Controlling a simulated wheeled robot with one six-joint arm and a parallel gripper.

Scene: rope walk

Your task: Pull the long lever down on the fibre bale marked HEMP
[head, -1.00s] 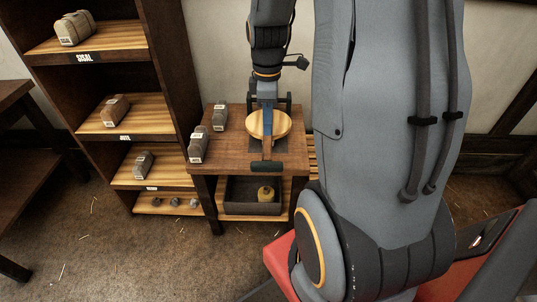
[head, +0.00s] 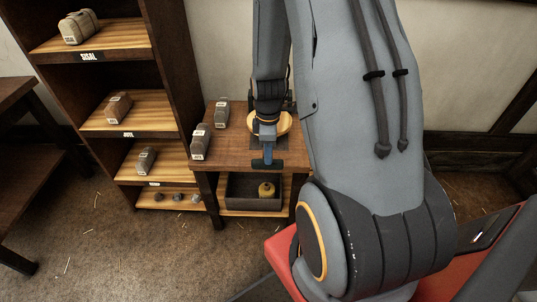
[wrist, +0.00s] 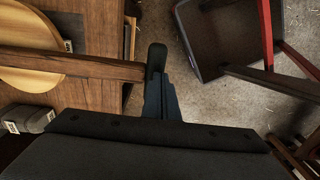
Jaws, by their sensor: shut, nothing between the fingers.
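The lever is a wooden bar (wrist: 100,68) ending in a black cross-grip (head: 267,163), which also shows in the wrist view (wrist: 156,58). It reaches out from a round wooden plate (head: 285,122) on a small table, over the table's front edge. My gripper (head: 267,153) is shut and empty, its blue fingers pointing down at the grip. In the wrist view its fingertips (wrist: 160,82) are right beside the grip; I cannot tell if they touch. My arm hides part of the plate and most of the lever in the head view. No HEMP marking is readable.
Two grey labelled bales (head: 201,142) (head: 221,113) stand on the table (head: 225,157), left of the plate. A dark bin (head: 240,190) with a yellowish object sits on the table's lower shelf. A tall shelf (head: 180,70) with bales, signed SISAL and JUTE, stands at left.

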